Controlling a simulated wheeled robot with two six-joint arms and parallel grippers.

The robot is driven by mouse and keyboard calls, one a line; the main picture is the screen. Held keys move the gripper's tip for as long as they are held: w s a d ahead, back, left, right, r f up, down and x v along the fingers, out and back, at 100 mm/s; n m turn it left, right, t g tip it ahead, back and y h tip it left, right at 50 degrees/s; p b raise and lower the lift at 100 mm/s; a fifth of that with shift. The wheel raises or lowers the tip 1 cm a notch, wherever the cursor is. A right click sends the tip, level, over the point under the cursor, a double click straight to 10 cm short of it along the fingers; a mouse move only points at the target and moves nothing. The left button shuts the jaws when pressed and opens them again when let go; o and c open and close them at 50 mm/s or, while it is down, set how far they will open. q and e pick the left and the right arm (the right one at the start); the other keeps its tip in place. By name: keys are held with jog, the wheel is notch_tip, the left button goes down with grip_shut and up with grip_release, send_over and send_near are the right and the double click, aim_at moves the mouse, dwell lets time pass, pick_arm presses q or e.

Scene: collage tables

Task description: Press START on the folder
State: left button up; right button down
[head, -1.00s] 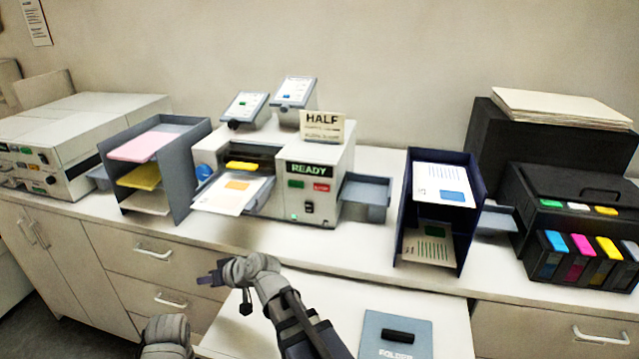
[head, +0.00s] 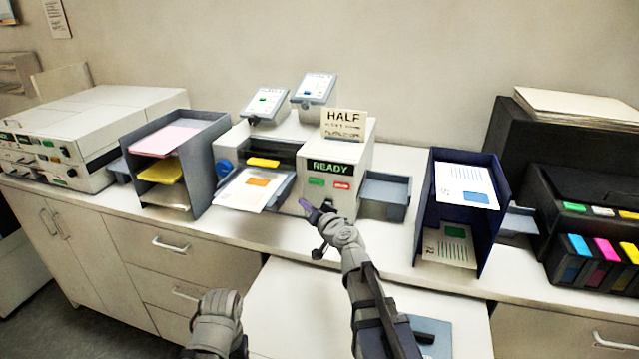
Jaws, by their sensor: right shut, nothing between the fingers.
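The folder (head: 362,163) is a white machine in the middle of the counter, with a dark READY display (head: 330,167) on its front. Below the display are a green button (head: 316,182) and a red button (head: 342,185); their lettering is too small to read. My right gripper (head: 305,205) is shut and empty, its purple-grey tip just below and left of the green button. I cannot tell whether it touches the machine front. The gripper and wrist hide the lower front panel. Of my left arm only a grey link shows at the bottom; its gripper is out of view.
A printed sheet (head: 243,190) lies on the folder's feed tray, left of the buttons. A grey output tray (head: 385,196) juts out on the right. A grey paper rack (head: 195,150) and a navy rack (head: 419,205) flank the machine. The HALF card (head: 343,123) stands on top.

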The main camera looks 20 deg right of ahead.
aim_at(309, 182)
jog(key=shift+w, duration=0.1)
jog(key=w+d, duration=0.5)
jog(key=w, duration=0.2)
dwell(0.5)
jog(key=shift+w, duration=0.2)
dwell(1.8)
jog(key=shift+w+d, duration=0.15)
jog(key=shift+w, duration=0.05)
